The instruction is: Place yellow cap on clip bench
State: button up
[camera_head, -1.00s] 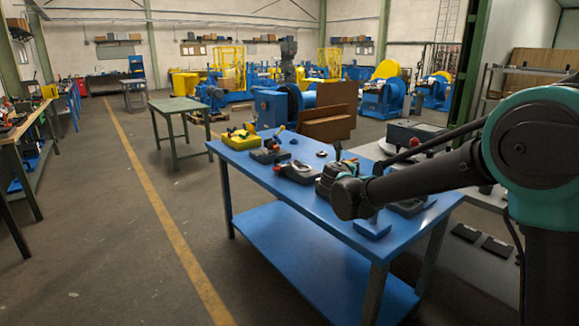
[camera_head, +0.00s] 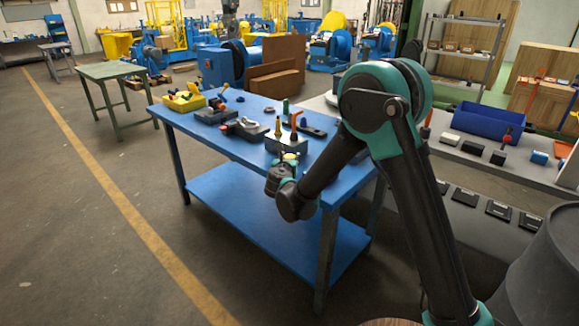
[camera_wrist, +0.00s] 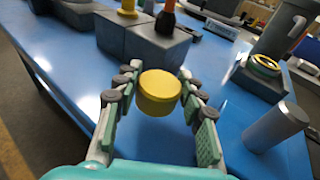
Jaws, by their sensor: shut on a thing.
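In the wrist view a round yellow cap (camera_wrist: 158,91) sits between the fingers of my gripper (camera_wrist: 156,80), which is shut on it. The cap is held above the blue surface of the workbench (camera_wrist: 60,50). In the head view my gripper (camera_head: 287,172) is at the near edge of the blue workbench (camera_head: 215,148), and a small bit of yellow shows there. No label marks any bench as the clip bench, so I cannot tell which it is.
A grey block (camera_wrist: 142,38) with yellow and orange-tipped tools stands ahead of my gripper. A grey cylinder (camera_wrist: 276,126) and a dark part with a yellow ring (camera_wrist: 262,68) are to the right. A grey bench (camera_head: 470,139) with a blue bin (camera_head: 489,122) stands at right.

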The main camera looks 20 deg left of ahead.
jog(key=shift+f, duration=1.8)
jog(key=shift+f, duration=0.15)
jog(key=o, duration=1.1)
jog(key=shift+s+r, duration=0.2)
jog(key=shift+s, duration=0.05)
jog(key=v, duration=1.1)
jog(key=shift+s+d, duration=0.1)
jog(key=shift+s, duration=0.1)
